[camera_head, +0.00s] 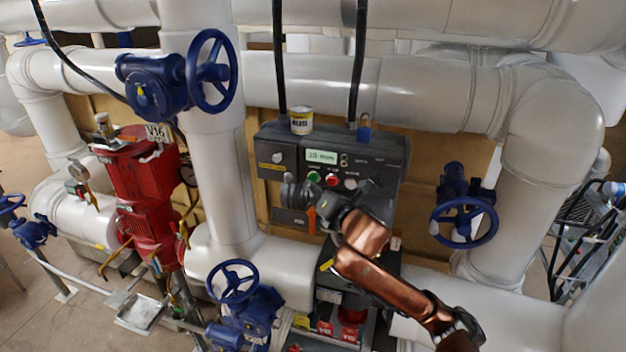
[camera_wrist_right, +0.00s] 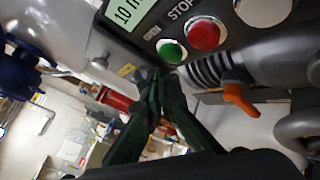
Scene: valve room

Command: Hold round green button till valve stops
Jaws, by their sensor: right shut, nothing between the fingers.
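The round green button (camera_head: 313,176) is on the dark control panel (camera_head: 392,160), below a lit display (camera_head: 322,156). It also shows in the right wrist view (camera_wrist_right: 171,52), left of a round red button (camera_wrist_right: 205,34). My right gripper (camera_head: 322,196) is shut and empty, just below the buttons. In the wrist view its fingertips (camera_wrist_right: 163,74) lie close beside the green button's lower edge. I cannot tell whether they touch it or whether it is pressed. Blue handwheel valves stand around, one at upper left (camera_head: 209,71) and one at right (camera_head: 464,221). My left gripper is not in view.
A ridged black fitting (camera_head: 297,194) with an orange lever (camera_wrist_right: 240,98) sticks out near the buttons. A can (camera_head: 301,120) and a blue padlock (camera_head: 364,132) are at the panel's top. Large white pipes (camera_head: 430,92) and a red pump (camera_head: 140,180) surround the panel.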

